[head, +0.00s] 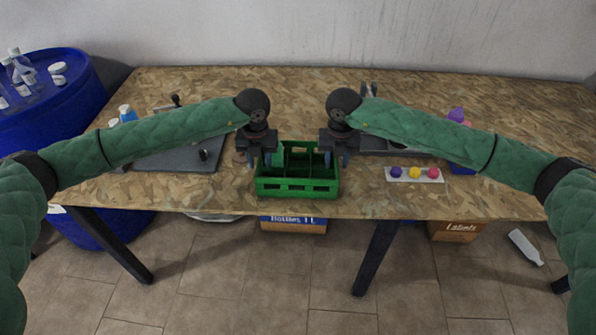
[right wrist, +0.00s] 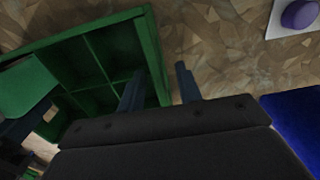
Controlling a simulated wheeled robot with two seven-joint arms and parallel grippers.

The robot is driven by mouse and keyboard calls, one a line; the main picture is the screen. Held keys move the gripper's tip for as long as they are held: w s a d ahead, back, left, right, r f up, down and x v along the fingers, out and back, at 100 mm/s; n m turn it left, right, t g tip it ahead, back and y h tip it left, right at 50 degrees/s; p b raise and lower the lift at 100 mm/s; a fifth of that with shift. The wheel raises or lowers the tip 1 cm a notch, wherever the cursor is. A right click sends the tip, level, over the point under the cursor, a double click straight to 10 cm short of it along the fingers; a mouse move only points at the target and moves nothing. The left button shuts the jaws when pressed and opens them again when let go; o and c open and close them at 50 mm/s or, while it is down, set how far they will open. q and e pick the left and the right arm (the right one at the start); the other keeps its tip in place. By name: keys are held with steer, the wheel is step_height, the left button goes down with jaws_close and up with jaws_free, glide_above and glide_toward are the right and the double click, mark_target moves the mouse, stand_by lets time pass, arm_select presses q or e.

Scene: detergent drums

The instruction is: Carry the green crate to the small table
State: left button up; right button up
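The green crate (head: 297,188), open-topped and divided into compartments, sits on the wooden table near its front edge. It looks empty. My left gripper (head: 260,161) is at the crate's left wall with its fingers apart. My right gripper (head: 337,161) is at the right wall, also with fingers apart. In the right wrist view the crate (right wrist: 158,55) shows its right wall between my right gripper's (right wrist: 160,86) two fingers, one on the inner side and one outside. Whether the fingers touch the walls cannot be told. I cannot make out a small table.
The wooden table (head: 225,82) spans the view. A white strip (head: 414,175) with coloured balls lies right. A blue drum (head: 75,85) bearing bottles stands far left. Cardboard boxes (head: 293,226) stand on the floor below.

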arm_select(q)
steer(key=shift+c, duration=0.2)
arm_select(e)
steer(key=shift+c, duration=0.2)
arm_select(q)
jaws_close()
arm_select(e)
jaws_close()
arm_select(q)
steer(key=shift+r, duration=0.1)
arm_select(e)
steer(key=shift+r, duration=0.1)
